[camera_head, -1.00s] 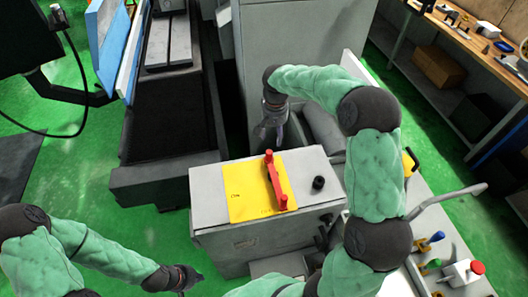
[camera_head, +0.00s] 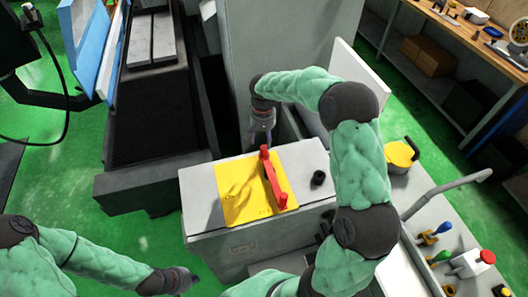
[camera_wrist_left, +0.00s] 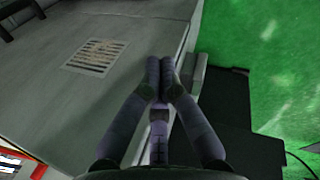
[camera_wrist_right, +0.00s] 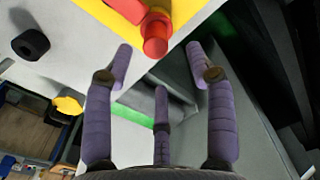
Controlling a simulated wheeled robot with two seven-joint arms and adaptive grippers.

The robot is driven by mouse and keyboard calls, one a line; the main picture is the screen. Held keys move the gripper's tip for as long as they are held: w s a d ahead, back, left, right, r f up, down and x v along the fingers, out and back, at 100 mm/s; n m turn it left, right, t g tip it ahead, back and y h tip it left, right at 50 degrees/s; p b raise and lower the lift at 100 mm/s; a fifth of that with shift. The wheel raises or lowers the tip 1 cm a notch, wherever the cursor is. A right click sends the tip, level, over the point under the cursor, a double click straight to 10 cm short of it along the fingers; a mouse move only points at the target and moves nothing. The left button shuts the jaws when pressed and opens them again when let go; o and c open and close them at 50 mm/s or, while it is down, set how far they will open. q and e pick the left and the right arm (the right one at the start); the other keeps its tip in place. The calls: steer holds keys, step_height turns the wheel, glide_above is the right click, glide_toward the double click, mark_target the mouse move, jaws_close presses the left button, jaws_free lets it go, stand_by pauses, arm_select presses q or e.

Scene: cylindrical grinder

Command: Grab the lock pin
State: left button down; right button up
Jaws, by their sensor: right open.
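No part is marked as the lock pin. A red bar (camera_head: 274,180) with a round knob at each end stands on the yellow plate (camera_head: 232,192) on the grey box (camera_head: 308,158). My right gripper (camera_head: 262,138) is at the box's back edge, just behind the far red knob. In the right wrist view the red knob (camera_wrist_right: 155,42) shows ahead of the open, empty fingers (camera_wrist_right: 160,58); I cannot tell whether they touch it. My left gripper (camera_head: 190,278) is low at the front, left of the box, its fingertips together and empty in the left wrist view (camera_wrist_left: 160,70).
A black knob (camera_head: 319,178) stands on the box, right of the bar. A grey panel at right carries a yellow disc (camera_head: 400,153), blue- and green-handled parts, and a white block with a red knob (camera_head: 470,262). A tall grey cabinet (camera_head: 285,60) rises behind my right gripper.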

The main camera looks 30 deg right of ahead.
mark_target(264, 147)
steer(key=shift+s+f, duration=0.15)
steer(key=shift+f, duration=1.4)
steer(key=shift+s+f, duration=0.1)
steer(key=shift+f, duration=1.45)
steer(key=shift+d, duration=0.1)
jaws_close()
